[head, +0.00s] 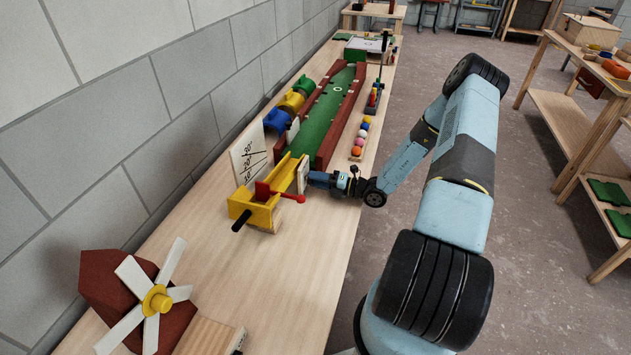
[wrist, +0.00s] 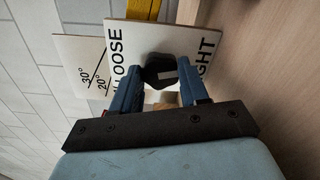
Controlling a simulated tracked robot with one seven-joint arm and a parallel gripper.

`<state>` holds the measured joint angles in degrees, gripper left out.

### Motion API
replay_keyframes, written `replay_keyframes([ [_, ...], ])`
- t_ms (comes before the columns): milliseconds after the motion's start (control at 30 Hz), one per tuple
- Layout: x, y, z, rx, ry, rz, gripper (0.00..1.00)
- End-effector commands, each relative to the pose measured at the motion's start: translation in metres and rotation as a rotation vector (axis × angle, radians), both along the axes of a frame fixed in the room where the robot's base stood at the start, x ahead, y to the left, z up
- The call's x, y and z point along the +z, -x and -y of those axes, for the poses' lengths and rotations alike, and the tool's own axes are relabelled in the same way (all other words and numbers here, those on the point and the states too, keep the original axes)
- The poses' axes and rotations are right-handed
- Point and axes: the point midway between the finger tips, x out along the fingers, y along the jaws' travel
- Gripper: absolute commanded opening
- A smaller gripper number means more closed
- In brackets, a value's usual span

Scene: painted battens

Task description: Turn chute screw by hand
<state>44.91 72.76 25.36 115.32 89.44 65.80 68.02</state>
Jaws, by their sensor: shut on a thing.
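The chute screw shows in the wrist view as a black knob (wrist: 157,66) in front of a white plate (wrist: 140,35) lettered "LOOSE" on the left and "GHT" on the right; a finger covers the rest of that word. My gripper (wrist: 160,84) has its two blue fingers on either side of the knob and is shut on it. In the head view my gripper (head: 314,180) reaches the right side of the yellow chute (head: 286,177), at the edge of the white plate (head: 302,174). The knob is hidden there by the fingers.
An angle board (head: 249,157) marked in degrees stands behind the chute. A red-handled yellow piece (head: 254,208) is at its near end. A green lane (head: 325,115) with red walls runs away. A windmill (head: 155,299) stands near. The bench (head: 300,270) is bare at front right.

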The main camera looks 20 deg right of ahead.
Motion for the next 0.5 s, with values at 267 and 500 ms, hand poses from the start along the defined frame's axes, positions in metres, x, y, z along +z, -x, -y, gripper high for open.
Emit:
replay_keyframes([
  [267, -0.0020, -0.0017, 0.0047, -0.010, -0.085, -0.138, 0.14],
  [500, -0.0024, -0.0012, 0.0046, -0.009, -0.123, -0.198, 0.14],
])
